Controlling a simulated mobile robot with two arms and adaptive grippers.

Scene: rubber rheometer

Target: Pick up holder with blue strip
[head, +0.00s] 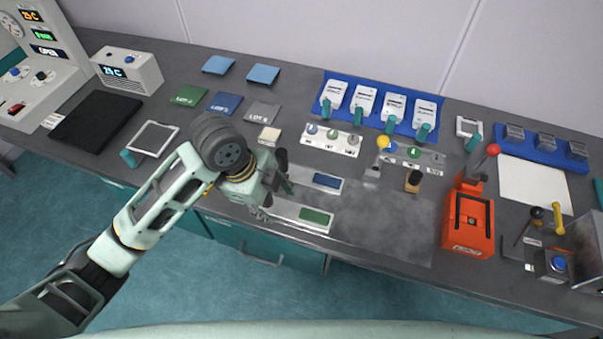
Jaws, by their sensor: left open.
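The holder with the blue strip (327,181) lies flat on the bench near its front edge, a pale metal tray with a blue strip in it. Its left end is partly hidden behind my left gripper. A similar holder with a green strip (315,216) lies just in front of it, nearer the bench edge. My left gripper (279,191) is open and empty, just left of the blue-strip holder. I cannot tell whether its fingers touch either holder. My right gripper is not in view.
An orange press (468,225) stands to the right. A dark grey mat (390,222) lies clear between. Flat green, blue and grey lot sheets (224,102) lie behind my left arm.

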